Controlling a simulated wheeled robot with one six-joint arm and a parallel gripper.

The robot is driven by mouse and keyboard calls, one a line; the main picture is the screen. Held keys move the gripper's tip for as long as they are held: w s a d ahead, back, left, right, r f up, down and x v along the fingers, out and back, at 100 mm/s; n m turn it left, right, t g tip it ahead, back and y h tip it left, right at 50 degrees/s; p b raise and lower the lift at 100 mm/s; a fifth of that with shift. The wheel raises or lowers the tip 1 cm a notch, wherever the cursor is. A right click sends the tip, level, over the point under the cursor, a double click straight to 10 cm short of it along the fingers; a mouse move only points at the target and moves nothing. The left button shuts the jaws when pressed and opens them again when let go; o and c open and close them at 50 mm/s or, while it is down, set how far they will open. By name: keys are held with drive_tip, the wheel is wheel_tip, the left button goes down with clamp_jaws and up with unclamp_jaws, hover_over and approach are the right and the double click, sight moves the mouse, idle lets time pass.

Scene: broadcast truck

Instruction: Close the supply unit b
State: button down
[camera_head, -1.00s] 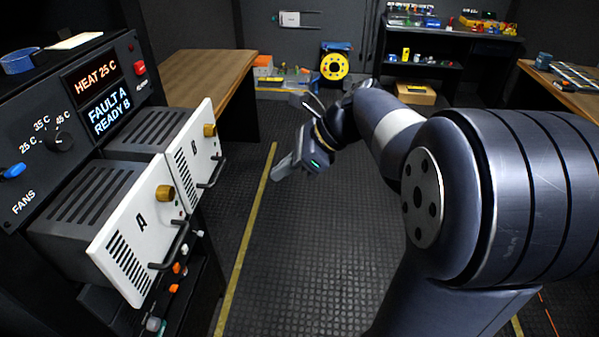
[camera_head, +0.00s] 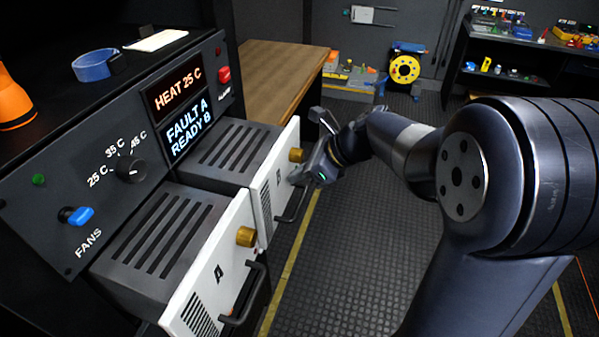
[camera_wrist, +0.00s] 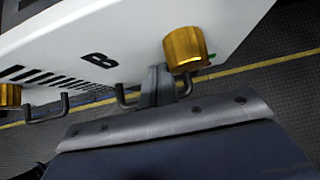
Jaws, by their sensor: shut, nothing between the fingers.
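Supply unit B (camera_head: 264,193) has a white front panel and a slotted grey body, and it stands out from the black rack. Its brass knob (camera_head: 296,155) is at the panel's upper corner, with a dark handle (camera_head: 297,206) below. My gripper (camera_head: 297,178) is in front of this panel, between knob and handle. In the wrist view, the shut, empty fingers (camera_wrist: 157,88) are close to the white panel (camera_wrist: 135,42), beside the brass knob (camera_wrist: 184,48). They overlap part of the dark handle (camera_wrist: 123,97). I cannot tell whether they touch the panel.
Supply unit A (camera_head: 212,278) also stands out, nearer to me. The control panel (camera_head: 105,180) has a dial, a blue lever and displays reading HEAT 25 C, FAULT A, READY B. A wooden table (camera_head: 278,75) stands behind. The floor (camera_head: 345,250) right of the units is open.

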sight(283, 142)
drive_tip(key=shift+a, duration=0.1)
drive_tip(key=w+a+p, duration=0.5)
drive_tip(key=a+p, duration=0.1)
drive_tip(key=a, duration=0.8)
drive_tip(key=shift+w+a+r, duration=0.15)
drive_tip(key=shift+a, duration=0.05)
drive_tip(key=shift+r, duration=0.1)
drive_tip(key=s+d+r, duration=0.1)
drive_tip(key=d+r, duration=0.1)
drive_tip(key=d, duration=0.1)
drive_tip(key=s+d+r, duration=0.1)
drive_tip(key=d+r, duration=0.1)
drive_tip(key=d, duration=0.2)
drive_tip(key=s+d+r, duration=0.2)
drive_tip(key=d, duration=0.1)
drive_tip(key=shift+d+r+b, duration=0.35)
drive_tip(key=shift+d+b, duration=0.05)
